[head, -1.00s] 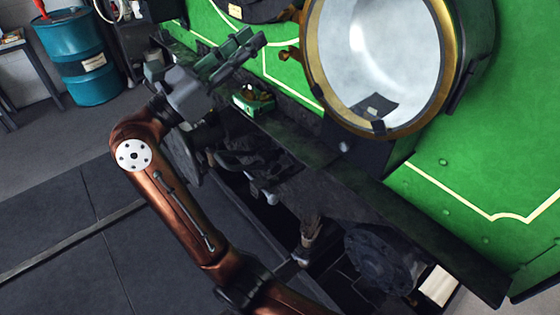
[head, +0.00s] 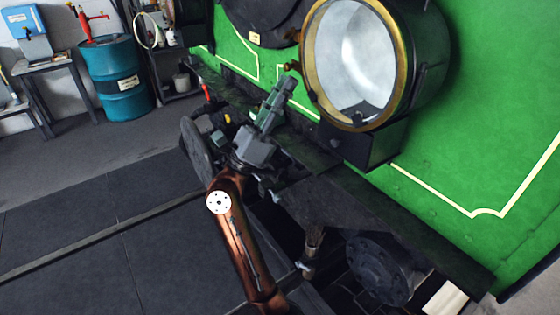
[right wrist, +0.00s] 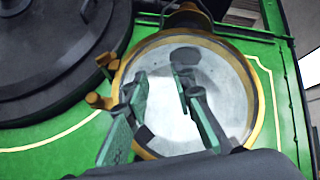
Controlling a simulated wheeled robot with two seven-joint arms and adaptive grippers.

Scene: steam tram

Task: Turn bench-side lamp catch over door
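The round lamp (head: 352,60) has a brass rim and a pale glass door, which sits against the rim. A small brass catch (head: 292,66) sticks out from the left side of the rim. In the right wrist view, a brass catch with a rounded end (right wrist: 98,101) juts left from the rim, and a second brass piece (right wrist: 105,61) sits above it. My right gripper (head: 287,84) is just below and left of the catch in the head view, apparently not touching it. Its two fingers (right wrist: 160,75) are apart and empty before the glass. My left gripper is out of view.
The green tram front (head: 470,130) stands behind the lamp, with a dark ledge (head: 410,220) below it. A dark round cover (right wrist: 60,50) is left of the lamp. A blue drum (head: 115,75) and small table (head: 45,68) stand far left. Open floor lies at lower left.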

